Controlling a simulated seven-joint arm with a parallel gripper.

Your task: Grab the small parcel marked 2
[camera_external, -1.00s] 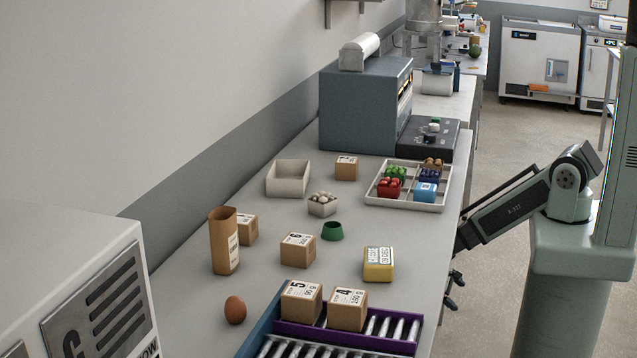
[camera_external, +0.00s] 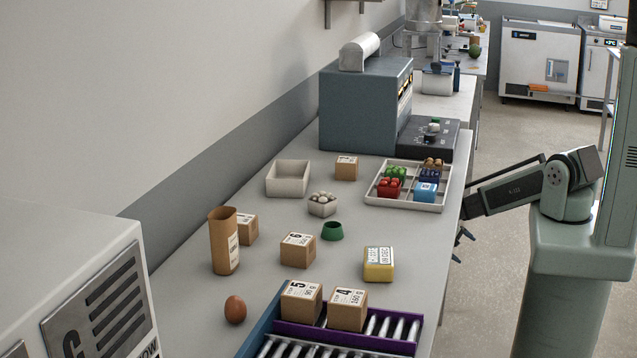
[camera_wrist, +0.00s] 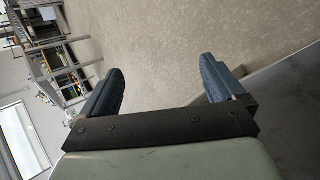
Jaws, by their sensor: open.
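Several small brown parcels stand on the bench. One parcel (camera_external: 346,169) is at the back beside an open box; its number is too small to read. Another parcel (camera_external: 248,229) is partly hidden behind a brown cup, its number unclear. The parcel marked 6 (camera_external: 297,253) stands mid-bench. The parcels marked 5 (camera_external: 300,306) and 4 (camera_external: 346,312) sit at the roller tray. I cannot tell which parcel bears a 2. My gripper (camera_external: 460,244) is beyond the bench's right edge, away from all parcels. In the wrist view my gripper (camera_wrist: 160,78) is open and empty above floor.
A divided tray (camera_external: 405,205) lies near the right edge. The roller tray (camera_external: 403,346) is in front.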

